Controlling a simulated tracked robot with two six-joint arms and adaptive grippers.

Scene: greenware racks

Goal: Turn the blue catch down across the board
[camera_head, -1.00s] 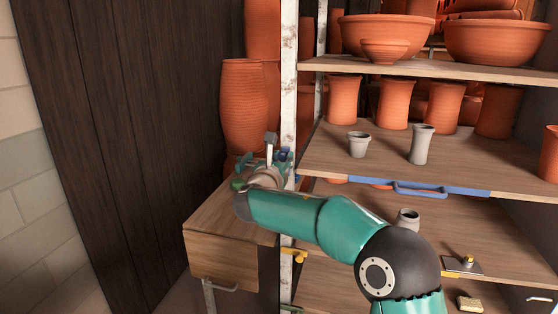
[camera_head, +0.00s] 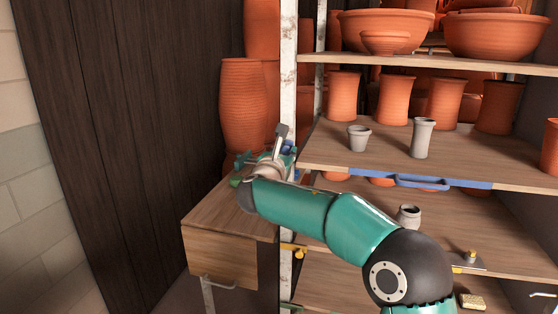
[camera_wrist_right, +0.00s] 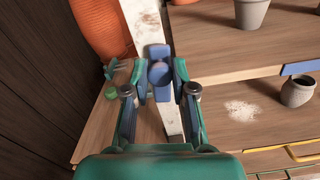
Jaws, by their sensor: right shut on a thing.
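The blue catch (camera_wrist_right: 160,73) sits on the white, worn rack post (camera_wrist_right: 146,24). In the wrist view it runs lengthwise along the post. My right gripper (camera_wrist_right: 161,76) is shut on it, one finger on each side. In the head view my right gripper (camera_head: 281,150) is at the post, and only a little blue of the catch (camera_head: 289,146) shows behind it. The board (camera_head: 340,157) is the middle shelf, with a blue front strip and handle (camera_head: 423,182), right of the post. My left gripper is not in view.
Grey pots (camera_head: 422,138) and terracotta vases stand on the board. A wooden side table (camera_head: 215,212) stands left of the post, with a tall terracotta vase (camera_head: 243,105) behind it. A yellow catch (camera_head: 294,249) is lower on the post. A grey pot (camera_head: 408,217) stands on the shelf below.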

